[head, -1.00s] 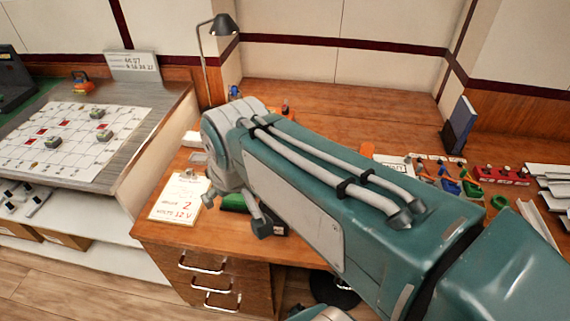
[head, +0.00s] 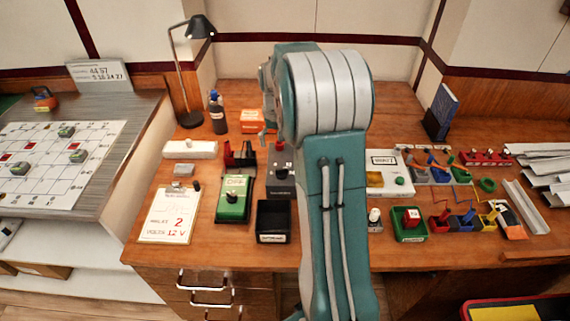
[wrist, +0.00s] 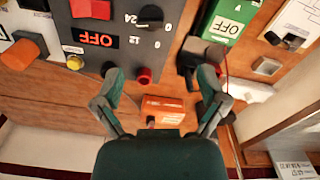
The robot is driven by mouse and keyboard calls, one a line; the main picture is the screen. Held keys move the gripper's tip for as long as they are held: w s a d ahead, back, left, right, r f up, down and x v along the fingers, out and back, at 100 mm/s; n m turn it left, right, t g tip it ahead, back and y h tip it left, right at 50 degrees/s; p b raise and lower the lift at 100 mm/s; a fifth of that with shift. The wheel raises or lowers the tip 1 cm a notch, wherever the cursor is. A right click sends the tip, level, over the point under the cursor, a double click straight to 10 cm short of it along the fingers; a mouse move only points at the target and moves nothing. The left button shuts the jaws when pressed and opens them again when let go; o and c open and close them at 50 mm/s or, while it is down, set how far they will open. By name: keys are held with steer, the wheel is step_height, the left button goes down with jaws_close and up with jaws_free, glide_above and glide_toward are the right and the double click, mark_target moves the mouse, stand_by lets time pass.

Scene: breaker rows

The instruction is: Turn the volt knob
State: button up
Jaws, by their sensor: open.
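The volt knob (wrist: 150,16) is a black dial on a dark grey power box (wrist: 125,62), with 24, 0 and 12 marked around it in the wrist view. The box carries a red OFF display (wrist: 95,39), a red switch and red and black posts. In the head view the dark box (head: 281,186) stands partly behind my arm. My gripper (wrist: 161,76) is open and empty, its fingers over the box's post edge, apart from the knob. In the head view my gripper (head: 266,134) is mostly hidden by my arm. The knob's exact setting is unclear.
A green OFF device (head: 233,198) stands left of the dark box, with a black tray (head: 273,222) in front. A clipboard (head: 168,214) reads 2 and 12 V. A lamp (head: 186,75), blue-capped bottle (head: 217,112) and orange box (head: 254,121) stand behind. Parts crowd the right.

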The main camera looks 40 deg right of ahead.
mark_target(281, 168)
steer(key=f, duration=0.4)
steer(key=d+f, duration=0.1)
steer(key=f, duration=0.7)
steer(key=shift+w+d+f, duration=0.2)
steer(key=shift+d, duration=0.2)
steer(key=c, duration=1.1)
